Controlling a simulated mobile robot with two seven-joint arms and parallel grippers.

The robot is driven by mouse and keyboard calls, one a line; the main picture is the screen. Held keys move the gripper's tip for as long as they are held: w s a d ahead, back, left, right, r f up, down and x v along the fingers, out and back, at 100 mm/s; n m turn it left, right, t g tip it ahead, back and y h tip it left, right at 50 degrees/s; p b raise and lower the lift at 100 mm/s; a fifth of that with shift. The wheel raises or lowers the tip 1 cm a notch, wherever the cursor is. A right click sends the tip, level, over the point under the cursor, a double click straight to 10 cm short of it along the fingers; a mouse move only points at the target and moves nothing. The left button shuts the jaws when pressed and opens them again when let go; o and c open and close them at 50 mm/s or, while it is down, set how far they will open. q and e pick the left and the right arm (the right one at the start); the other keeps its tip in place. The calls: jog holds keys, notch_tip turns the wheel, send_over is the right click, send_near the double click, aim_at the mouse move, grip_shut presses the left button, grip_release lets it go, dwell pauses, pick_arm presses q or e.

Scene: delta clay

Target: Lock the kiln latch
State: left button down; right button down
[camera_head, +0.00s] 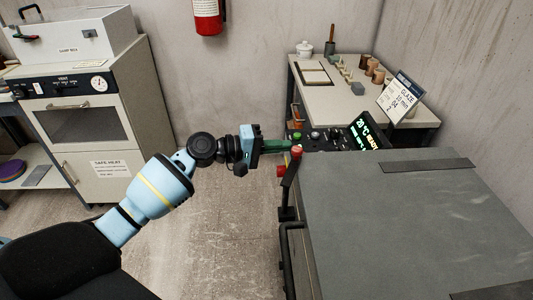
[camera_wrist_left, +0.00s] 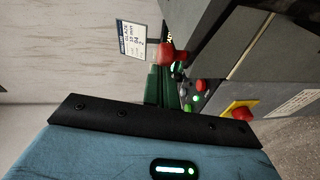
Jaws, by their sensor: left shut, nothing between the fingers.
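The kiln (camera_head: 400,215) is the large grey box at the right, with its lid down. Its latch (camera_head: 290,172) is a dark lever at the near left edge, topped by a red knob (camera_head: 296,152). The knob also shows in the left wrist view (camera_wrist_left: 173,53). My left gripper (camera_head: 291,145) has green fingers, shut and empty, with their tips right by the knob. In the left wrist view the fingers (camera_wrist_left: 156,84) reach toward the knob and partly overlap it. I cannot tell whether they touch. My right gripper is in neither view.
A control panel (camera_head: 322,137) with a lit display (camera_head: 367,131) sits behind the latch. A red stop button on a yellow plate (camera_wrist_left: 238,111) is on the kiln's side. A worktable (camera_head: 390,108) with pots stands behind; a cabinet (camera_head: 85,130) stands left. The floor between is clear.

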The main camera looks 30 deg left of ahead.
aim_at(295, 147)
pick_arm(q)
jog(key=d+m+g+h+b, duration=0.1)
jog(key=g+b, duration=0.1)
jog(key=w+d+m+g+h+b, duration=0.1)
jog(key=m+g+b, duration=0.1)
jog(key=w+d+m+g+h+b, duration=0.1)
jog(key=m+g+h+b, duration=0.1)
jog(key=g, duration=0.1)
jog(key=shift+d+f, duration=0.1)
jog(key=shift+d, duration=0.3)
jog(key=shift+d+m+b, duration=0.25)
jog(key=shift+m+b, duration=0.05)
jog(key=shift+b, duration=0.05)
jog(key=shift+d, duration=0.6)
jog(key=shift+s+d+r+p, duration=0.1)
jog(key=shift+d+r+p, duration=0.1)
jog(key=shift+d+p, duration=0.55)
jog(key=shift+s+d+p, duration=0.2)
jog(key=shift+d+p, duration=0.15)
jog(key=shift+d, duration=0.45)
jog(key=shift+s+d+f, duration=0.15)
jog(key=shift+d, duration=0.25)
